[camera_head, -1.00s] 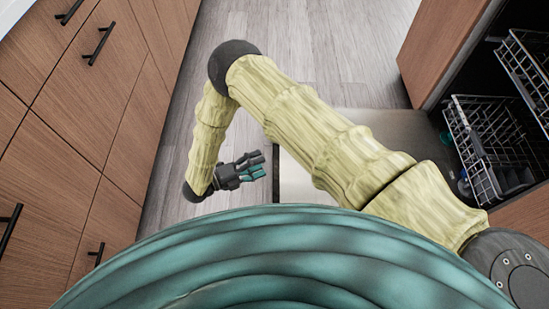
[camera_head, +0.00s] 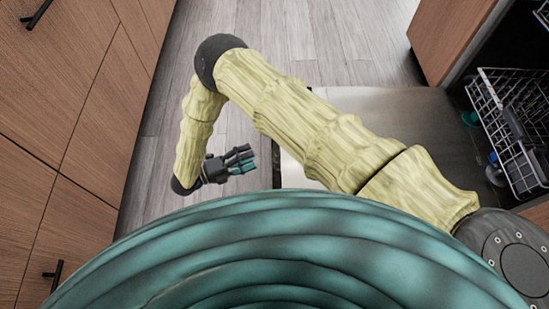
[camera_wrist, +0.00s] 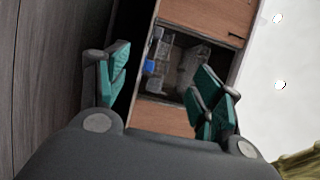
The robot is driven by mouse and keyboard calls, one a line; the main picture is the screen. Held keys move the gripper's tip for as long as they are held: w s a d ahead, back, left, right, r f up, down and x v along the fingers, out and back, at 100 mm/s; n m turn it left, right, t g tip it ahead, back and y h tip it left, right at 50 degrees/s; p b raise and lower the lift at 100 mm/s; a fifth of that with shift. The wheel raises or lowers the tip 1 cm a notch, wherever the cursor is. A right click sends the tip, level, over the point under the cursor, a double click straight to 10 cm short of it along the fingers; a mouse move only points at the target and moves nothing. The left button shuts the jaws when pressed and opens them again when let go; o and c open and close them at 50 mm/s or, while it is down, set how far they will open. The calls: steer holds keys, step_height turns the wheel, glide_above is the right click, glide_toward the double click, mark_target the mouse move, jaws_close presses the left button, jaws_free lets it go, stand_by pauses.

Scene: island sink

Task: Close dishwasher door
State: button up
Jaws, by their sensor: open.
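The dishwasher door (camera_head: 395,108) is folded down open, a flat grey metal panel low over the floor, partly hidden behind my arm. The dishwasher's wire rack (camera_head: 503,105) shows inside the opening at the right. My gripper (camera_head: 245,160) is open and empty, left of the door's outer edge and apart from it, with its fingers pointing right. In the wrist view, my gripper (camera_wrist: 160,95) has its teal fingers spread apart, and the dishwasher opening (camera_wrist: 180,65) shows between them, with rack parts and a blue item inside.
Wooden drawers (camera_head: 85,120) with black handles line the left side. Grey plank floor (camera_head: 290,45) lies free between them and the door. A wooden cabinet panel (camera_head: 445,35) stands at the upper right. My teal body covers the bottom of the head view.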

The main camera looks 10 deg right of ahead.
steer(key=b, duration=0.4)
glide_toward(276, 153)
step_height(276, 153, down, 3)
steer(key=shift+w+d+r+b, duration=0.1)
steer(key=shift+w+d+b, duration=0.55)
steer(key=shift+d, duration=1)
steer(key=shift+w+d+r+b, duration=0.1)
steer(key=shift+w+d+b, duration=0.3)
steer(key=shift+d+b, duration=0.9)
steer(key=shift+w+d+b, duration=0.35)
steer(key=shift+w+d, duration=0.15)
steer(key=shift+d, duration=1.55)
steer(key=c, duration=1.5)
steer(key=shift+o, duration=0.3)
steer(key=shift+r, duration=0.15)
